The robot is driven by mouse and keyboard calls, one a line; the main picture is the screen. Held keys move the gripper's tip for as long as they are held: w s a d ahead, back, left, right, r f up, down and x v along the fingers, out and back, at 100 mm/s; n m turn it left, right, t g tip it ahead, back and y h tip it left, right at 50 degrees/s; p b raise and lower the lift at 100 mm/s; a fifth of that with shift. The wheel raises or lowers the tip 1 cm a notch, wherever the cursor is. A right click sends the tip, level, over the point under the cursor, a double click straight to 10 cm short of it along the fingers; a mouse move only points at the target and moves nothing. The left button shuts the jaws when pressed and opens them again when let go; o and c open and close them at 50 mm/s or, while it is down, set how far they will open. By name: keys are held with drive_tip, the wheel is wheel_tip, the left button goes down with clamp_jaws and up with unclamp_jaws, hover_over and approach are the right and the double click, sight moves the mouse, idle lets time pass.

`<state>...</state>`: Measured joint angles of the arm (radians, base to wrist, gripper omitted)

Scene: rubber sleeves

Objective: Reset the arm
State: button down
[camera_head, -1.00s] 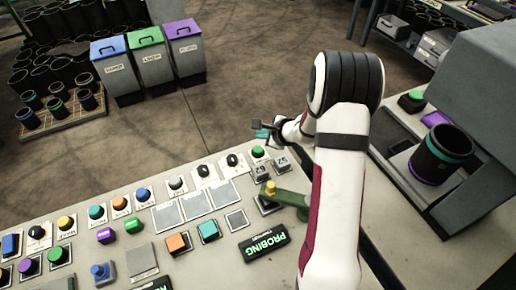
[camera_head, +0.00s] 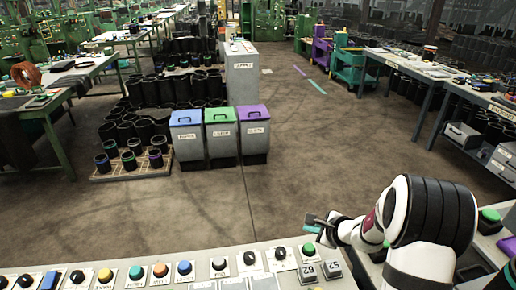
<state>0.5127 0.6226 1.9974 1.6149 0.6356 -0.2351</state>
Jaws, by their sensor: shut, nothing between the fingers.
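My white arm stands at the lower right in the head view, bent at a black ribbed joint. My gripper (camera_head: 316,224) points left from it, shut and empty, above the far edge of the control panel (camera_head: 202,264). It looks clear of the buttons, though the exact height cannot be told. The near part of the panel is out of the picture.
Blue (camera_head: 187,119), green (camera_head: 221,117) and purple (camera_head: 253,115) lidded bins stand on the floor beyond the panel. Black sleeves with coloured bands stand on a pallet (camera_head: 130,172) to their left. A workbench (camera_head: 430,72) is at the right. The middle floor is open.

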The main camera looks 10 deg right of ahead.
drive_tip(key=s+a+r+n+g+y, duration=0.2)
drive_tip(key=s+a+r+n, duration=0.35)
drive_tip(key=a, duration=0.35)
drive_tip(key=s+a+r+n+g+y, duration=0.25)
drive_tip(key=s+a+r+n, duration=0.35)
drive_tip(key=a, duration=0.4)
drive_tip(key=s+d+n+g+h, duration=0.2)
drive_tip(key=s+n+g+h, duration=0.2)
drive_tip(key=s, duration=1.9)
drive_tip(key=n+h, duration=0.1)
drive_tip(key=n, duration=0.1)
drive_tip(key=shift+s+n+g, duration=0.15)
drive_tip(key=shift+n+g, duration=0.2)
